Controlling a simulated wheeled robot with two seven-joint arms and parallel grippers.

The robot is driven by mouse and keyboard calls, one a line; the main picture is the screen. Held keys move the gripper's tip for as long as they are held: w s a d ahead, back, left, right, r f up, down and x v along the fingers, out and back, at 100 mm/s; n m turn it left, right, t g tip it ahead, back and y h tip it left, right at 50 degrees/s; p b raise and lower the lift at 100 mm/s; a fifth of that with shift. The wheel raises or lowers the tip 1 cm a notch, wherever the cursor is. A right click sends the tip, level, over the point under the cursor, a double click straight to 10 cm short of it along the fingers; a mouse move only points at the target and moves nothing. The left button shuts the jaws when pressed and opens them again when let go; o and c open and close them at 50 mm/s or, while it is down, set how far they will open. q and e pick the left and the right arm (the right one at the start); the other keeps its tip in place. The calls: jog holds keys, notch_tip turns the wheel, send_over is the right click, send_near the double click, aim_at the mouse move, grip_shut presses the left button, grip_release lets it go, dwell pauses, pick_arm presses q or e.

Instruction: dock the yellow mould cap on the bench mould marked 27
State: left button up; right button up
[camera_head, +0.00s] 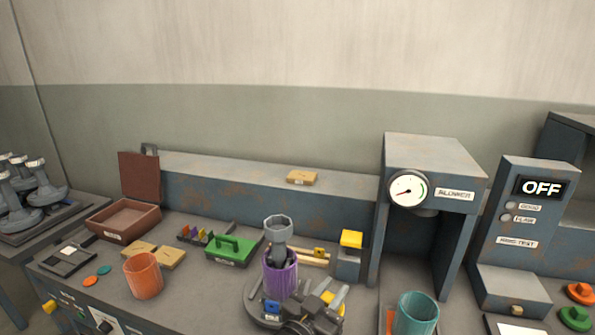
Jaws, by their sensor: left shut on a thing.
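My left gripper (325,300) is low in the centre of the head view, over a round grey plate (252,312). It is shut on a small yellow piece between its pale fingers, which looks like the yellow mould cap (327,296). The hand hides part of the plate. A blue piece (272,307) sits beside the hand on the left. A purple cup (280,277) with a grey octagonal-topped piece (278,230) in it stands just behind. Labels are too small to read, so I cannot pick out mark 27. My right gripper is not in view.
A grey block with a yellow top (351,240) stands behind right. A teal cup (415,315) is at front right, an orange cup (143,275) at left. A green handled box (232,250), a brown open box (127,220) and the blower housing (436,160) stand around the bench.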

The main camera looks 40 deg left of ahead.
pick_arm(q)
jog(key=w+a+r+n+y+p, duration=0.25)
jog(key=a+r+p, duration=0.35)
jog(key=r+p, duration=0.35)
jog(key=w+a+r+n+y+p, duration=0.1)
jog(key=w+a+r+y+p, duration=0.15)
jog(key=a+r+p, duration=0.65)
jog(key=f+y+b, duration=0.1)
jog(key=b, duration=0.1)
jog(key=a+f+n+g+b, duration=0.1)
jog(key=s+a+f+y+b, duration=0.1)
jog(key=b, duration=0.1)
jog(key=shift+f+n+g+y+b, duration=0.25)
jog(key=shift+f+g+y+b, duration=0.05)
jog(key=shift+f+b, duration=0.05)
jog(key=shift+s+d+p, duration=0.1)
jog(key=shift+p, duration=0.6)
jog(key=shift+f+b, duration=0.45)
jog(key=shift+f, duration=0.15)
dwell(0.7)
jog(key=o, duration=0.7)
